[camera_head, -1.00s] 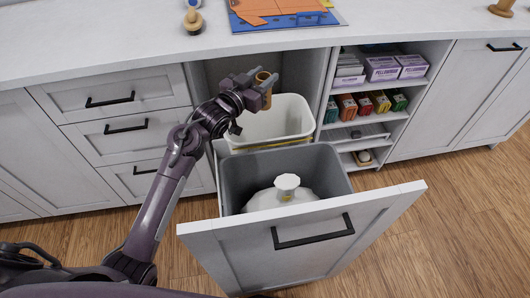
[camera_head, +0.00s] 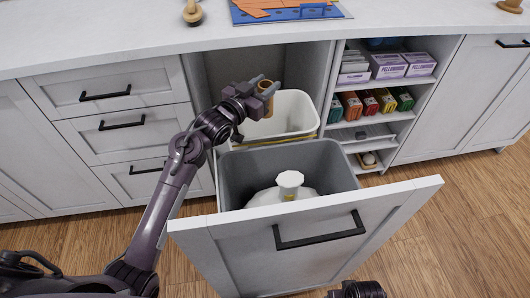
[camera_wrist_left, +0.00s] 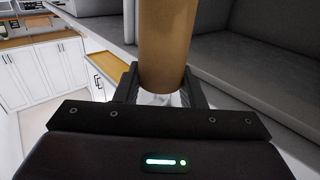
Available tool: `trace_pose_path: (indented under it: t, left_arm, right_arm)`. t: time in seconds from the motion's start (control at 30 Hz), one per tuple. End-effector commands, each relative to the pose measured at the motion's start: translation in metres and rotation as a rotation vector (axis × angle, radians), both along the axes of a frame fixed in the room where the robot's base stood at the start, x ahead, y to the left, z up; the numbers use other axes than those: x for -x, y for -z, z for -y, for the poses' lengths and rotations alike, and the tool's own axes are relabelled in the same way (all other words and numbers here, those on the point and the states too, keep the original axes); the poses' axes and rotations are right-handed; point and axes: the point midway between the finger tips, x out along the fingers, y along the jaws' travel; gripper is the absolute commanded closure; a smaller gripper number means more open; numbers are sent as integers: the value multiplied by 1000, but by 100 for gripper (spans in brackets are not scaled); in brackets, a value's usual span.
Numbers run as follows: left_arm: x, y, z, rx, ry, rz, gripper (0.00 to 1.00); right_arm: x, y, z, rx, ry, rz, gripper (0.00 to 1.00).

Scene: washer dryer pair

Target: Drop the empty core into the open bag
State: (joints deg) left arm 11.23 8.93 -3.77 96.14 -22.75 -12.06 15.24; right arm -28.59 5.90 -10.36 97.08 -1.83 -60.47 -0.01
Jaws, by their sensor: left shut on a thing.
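The empty core (camera_head: 262,102) is a brown cardboard tube, held upright by my left gripper (camera_head: 265,89). The left wrist view shows the core (camera_wrist_left: 166,45) between the two fingers. The gripper is shut on it, above the rear bin (camera_head: 290,112) in the pulled-out drawer. This rear bin is pale, with a yellow band near its lower front; its inside looks white and empty, and the open bag cannot be told clearly from the bin. A dark part of my right arm shows at the bottom edge; its fingers cannot be made out.
A grey front bin (camera_head: 236,172) holds a tied white bag (camera_head: 290,183). The drawer front (camera_head: 300,236) stands pulled out with a black handle. Shelves to the right hold small boxes (camera_head: 378,102). The countertop (camera_head: 120,32) runs above and behind the gripper.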

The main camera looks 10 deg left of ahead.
Motion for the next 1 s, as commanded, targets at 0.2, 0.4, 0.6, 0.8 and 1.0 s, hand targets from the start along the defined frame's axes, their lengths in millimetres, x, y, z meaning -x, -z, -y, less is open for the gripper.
trace_pose_path:
  t: [0.2,0.4,0.6,0.8,1.0]
  left_arm:
    - [0,1,0,0,0,1,91]
    - [0,1,0,0,0,1,57]
    - [0,1,0,0,0,0,38]
    - [0,0,0,0,0,0,38]
    - [0,-18,0,-1,1,4,38]
  right_arm:
    - [0,-4,-1,0,-2,-3,29]
    - [0,-4,-1,0,-2,-2,29]
    - [0,-4,-1,0,-2,-2,29]
    - [0,-4,-1,0,-2,-2,29]
    - [-1,-4,-1,-2,0,9,29]
